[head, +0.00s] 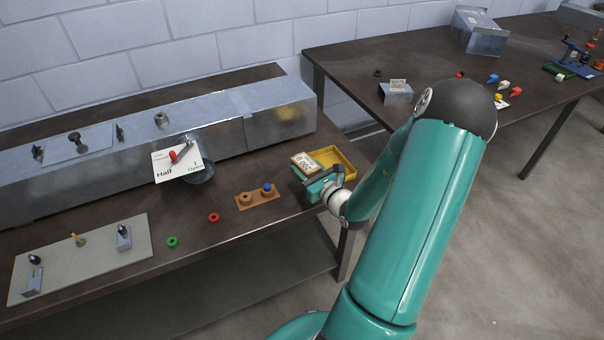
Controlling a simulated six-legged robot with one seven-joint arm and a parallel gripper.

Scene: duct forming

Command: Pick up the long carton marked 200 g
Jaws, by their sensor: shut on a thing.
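The long carton (303,162) shows a pale face with dark print that looks like "200 g", upside down in the head view. It is at the right end of the near bench, beside the yellow tray (345,167). My gripper (311,178) is at the carton's near side, shut on it. The jaws and my wrist hide the carton's lower part. I cannot tell whether the carton is clear of the bench or tray.
A long metal duct (230,122) runs along the back of the near bench. A brown block (257,198) with two knobs, a red ring (213,217) and a green ring (172,242) lie left of my gripper. A second bench (350,70) stands behind my arm.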

